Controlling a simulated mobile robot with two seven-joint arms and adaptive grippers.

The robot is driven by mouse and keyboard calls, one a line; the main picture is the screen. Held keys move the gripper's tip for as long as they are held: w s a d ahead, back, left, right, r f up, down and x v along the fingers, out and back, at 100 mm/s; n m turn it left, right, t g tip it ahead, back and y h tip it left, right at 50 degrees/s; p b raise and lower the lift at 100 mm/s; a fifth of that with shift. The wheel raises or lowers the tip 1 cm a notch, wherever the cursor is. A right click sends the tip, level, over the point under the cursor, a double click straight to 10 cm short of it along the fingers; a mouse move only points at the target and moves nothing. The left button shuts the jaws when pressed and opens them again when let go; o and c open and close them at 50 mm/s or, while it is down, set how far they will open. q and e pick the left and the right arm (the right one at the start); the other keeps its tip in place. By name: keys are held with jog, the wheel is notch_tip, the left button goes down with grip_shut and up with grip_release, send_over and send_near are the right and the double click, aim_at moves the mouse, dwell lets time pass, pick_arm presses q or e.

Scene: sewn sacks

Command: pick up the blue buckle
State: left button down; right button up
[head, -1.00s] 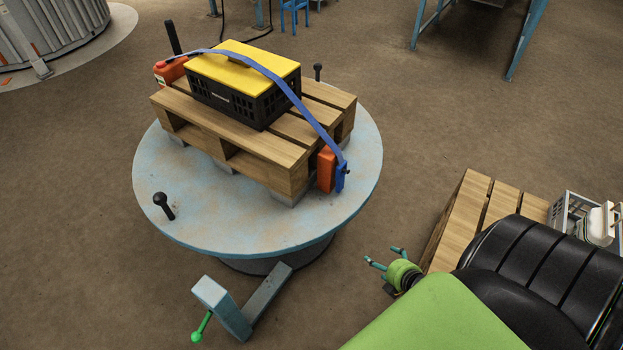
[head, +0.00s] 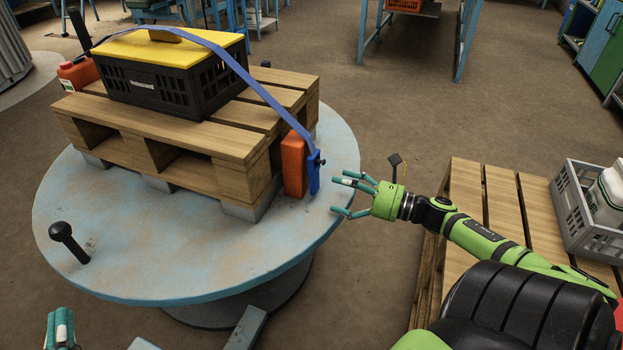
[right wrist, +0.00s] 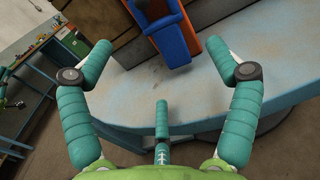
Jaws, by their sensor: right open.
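The blue buckle (head: 314,172) hangs at the end of a blue strap (head: 245,75) by the pallet's near right corner, beside an orange block (head: 294,165). In the right wrist view the buckle (right wrist: 172,42) shows at the top, ahead of the fingers and between the two outer ones. My right gripper (head: 342,195) is open and empty, just right of the buckle with a small gap, its fingers pointing toward it. My left gripper (head: 60,328) shows only partly at the bottom left, far from the buckle; its opening is unclear.
The strap runs over a black crate (head: 150,90) with a yellow lid, on a wooden pallet (head: 160,130) on a round blue table (head: 160,245). A black-knobbed handle (head: 66,240) stands on the table. A second pallet (head: 462,200) with a grey crate (head: 590,235) is at right.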

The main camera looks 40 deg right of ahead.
aim_at(316, 177)
jog(key=shift+w+a, duration=0.25)
jog(key=shift+w, duration=0.35)
jog(key=b+x, duration=0.2)
jog(key=x, duration=0.2)
jog(key=shift+w+d+r, duration=0.1)
jog(key=shift+w+r, duration=0.1)
jog(key=shift+w, duration=0.35)
pick_arm(q)
jog(key=s+d+r+m+t+h, duration=0.1)
jog(key=s+r+t+h, duration=0.4)
jog(key=r, duration=0.5)
jog(key=shift+s+d+m+t+h, duration=0.15)
jog(key=shift+s+m+t+h, duration=0.15)
jog(key=shift+s+m+h, duration=0.75)
jog(key=shift+s+r+y, duration=0.1)
jog(key=shift+s+y, duration=0.1)
jog(key=shift+y, duration=0.15)
pick_arm(e)
jog(key=shift+c, duration=0.4)
jog(key=c, duration=1.4)
pick_arm(q)
jog(key=shift+w+n, duration=0.15)
jog(key=shift+n, duration=0.1)
pick_arm(e)
jog(key=shift+r, duration=0.2)
